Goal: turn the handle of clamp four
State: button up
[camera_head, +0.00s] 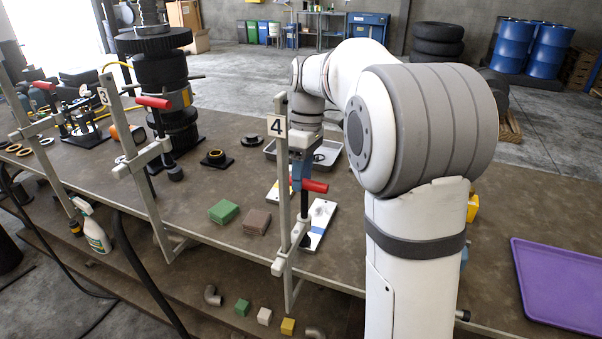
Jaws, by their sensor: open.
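Clamp four is an upright metal bar clamp (284,212) at the front edge of the workbench, with a white "4" plate (277,126) near its top. Its red handle (315,186) lies roughly level across a dark screw, whose round pad is over a white plate (319,215) on the bench. My gripper (299,174) points down at the handle from above, with blue fingers close to the handle's left part. It is open. The clamp bar and number plate partly hide it, so I cannot tell whether the fingers touch or straddle the handle.
Clamp three (125,150) stands to the left, and another clamp is beyond it. A tall gear stack (165,85) stands behind clamp three. A green block (224,211) and a brown block (257,221) lie left of clamp four. A purple tray (560,283) is at right.

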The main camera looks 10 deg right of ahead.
notch_tip(320, 180, up, 8)
jog(key=w, duration=0.1)
jog(key=shift+w+d+f, duration=0.15)
jog(key=shift+d+f, duration=0.05)
jog(key=shift+d, duration=0.25)
